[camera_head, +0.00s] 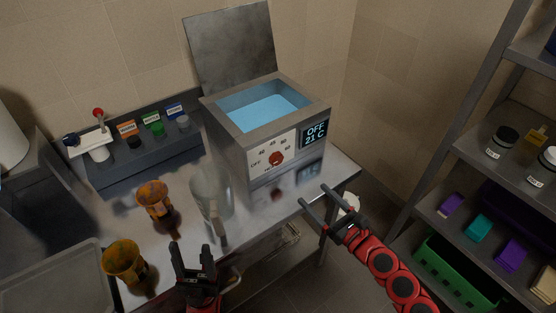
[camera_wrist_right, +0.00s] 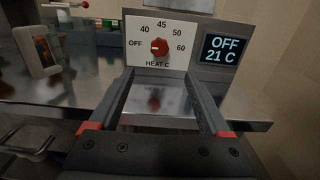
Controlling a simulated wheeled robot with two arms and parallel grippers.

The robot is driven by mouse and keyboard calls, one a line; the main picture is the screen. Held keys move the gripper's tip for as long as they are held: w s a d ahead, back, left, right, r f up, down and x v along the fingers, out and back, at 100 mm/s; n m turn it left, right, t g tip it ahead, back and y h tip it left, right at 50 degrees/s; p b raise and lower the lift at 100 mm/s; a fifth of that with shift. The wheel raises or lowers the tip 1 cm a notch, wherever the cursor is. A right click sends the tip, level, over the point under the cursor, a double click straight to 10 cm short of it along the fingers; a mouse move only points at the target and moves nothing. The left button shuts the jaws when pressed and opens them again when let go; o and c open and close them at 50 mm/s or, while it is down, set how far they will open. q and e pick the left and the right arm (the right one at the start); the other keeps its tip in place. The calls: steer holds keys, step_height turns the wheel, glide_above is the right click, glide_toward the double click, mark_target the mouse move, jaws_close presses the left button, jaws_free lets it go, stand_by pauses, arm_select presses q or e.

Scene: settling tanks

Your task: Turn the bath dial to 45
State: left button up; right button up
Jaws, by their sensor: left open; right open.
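The water bath (camera_head: 262,120) is a grey metal box with blue water and a raised lid, standing on the metal bench. Its red dial (camera_head: 275,158) sits on a white front panel marked OFF, 40, 45, 50, 60. In the right wrist view the dial (camera_wrist_right: 159,47) appears to point toward OFF. The display (camera_head: 314,132) reads OFF, 21 C. My right gripper (camera_head: 318,197) is open and empty, in front of and below the panel, apart from the dial. My left gripper (camera_head: 193,258) is open and empty at the bench's front edge.
A clear container (camera_head: 207,190) stands left of the bath. A rack with labelled bottles (camera_head: 150,150) is at the back. A shelf unit (camera_head: 470,150) stands at the right.

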mark_target(279, 160)
steer(key=p+x, duration=0.3)
steer(key=x, duration=1.3)
steer(key=shift+w+a+f, duration=0.15)
steer(key=shift+w+a, duration=0.05)
steer(key=shift+c, duration=0.3)
jaws_close()
